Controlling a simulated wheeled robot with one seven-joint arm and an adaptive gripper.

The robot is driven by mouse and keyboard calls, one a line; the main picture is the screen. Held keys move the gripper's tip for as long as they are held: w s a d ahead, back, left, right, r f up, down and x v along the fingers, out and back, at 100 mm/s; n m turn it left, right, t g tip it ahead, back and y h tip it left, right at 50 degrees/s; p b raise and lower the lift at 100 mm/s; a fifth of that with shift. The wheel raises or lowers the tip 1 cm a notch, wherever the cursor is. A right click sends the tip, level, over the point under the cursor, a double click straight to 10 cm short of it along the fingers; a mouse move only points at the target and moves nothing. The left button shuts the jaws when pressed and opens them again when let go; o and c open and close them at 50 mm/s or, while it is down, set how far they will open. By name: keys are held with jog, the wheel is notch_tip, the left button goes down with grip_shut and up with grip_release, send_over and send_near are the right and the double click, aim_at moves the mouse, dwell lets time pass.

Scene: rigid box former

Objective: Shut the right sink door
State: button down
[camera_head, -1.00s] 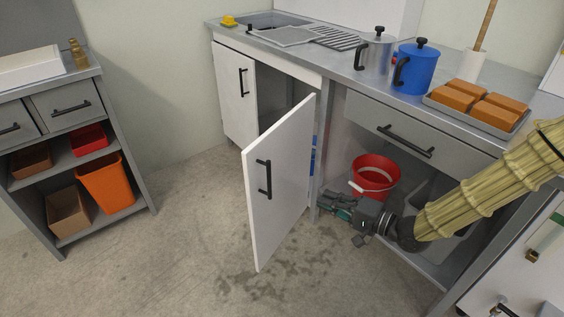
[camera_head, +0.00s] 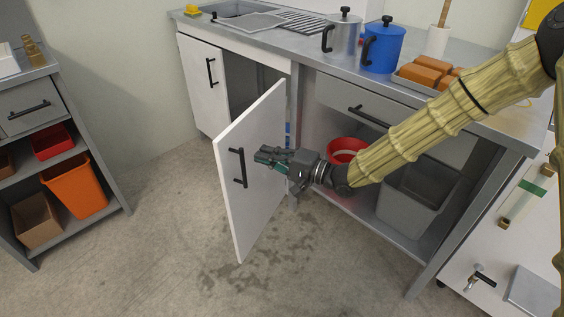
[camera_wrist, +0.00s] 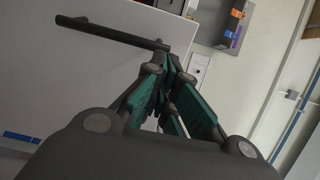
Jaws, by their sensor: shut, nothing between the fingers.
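The right sink door (camera_head: 252,185) is a white panel standing wide open, swung out from the sink cabinet. Its black bar handle (camera_head: 238,168) is on the face towards me. My gripper (camera_head: 261,156) is shut and empty, in front of this outer face and just right of the handle. In the wrist view the door (camera_wrist: 50,60) fills the left side, with its handle (camera_wrist: 112,33) above and left of the shut fingers (camera_wrist: 170,75). I cannot tell whether the fingers touch the door. The left sink door (camera_head: 205,85) looks shut.
A red bucket (camera_head: 346,146) and a grey bin (camera_head: 405,200) stand in the open bay under the counter. Pots and a tray of orange blocks are on the counter. A shelf unit with an orange bin (camera_head: 75,190) is at left. The floor before the door is clear.

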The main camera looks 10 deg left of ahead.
jog(key=shift+x, duration=1.7)
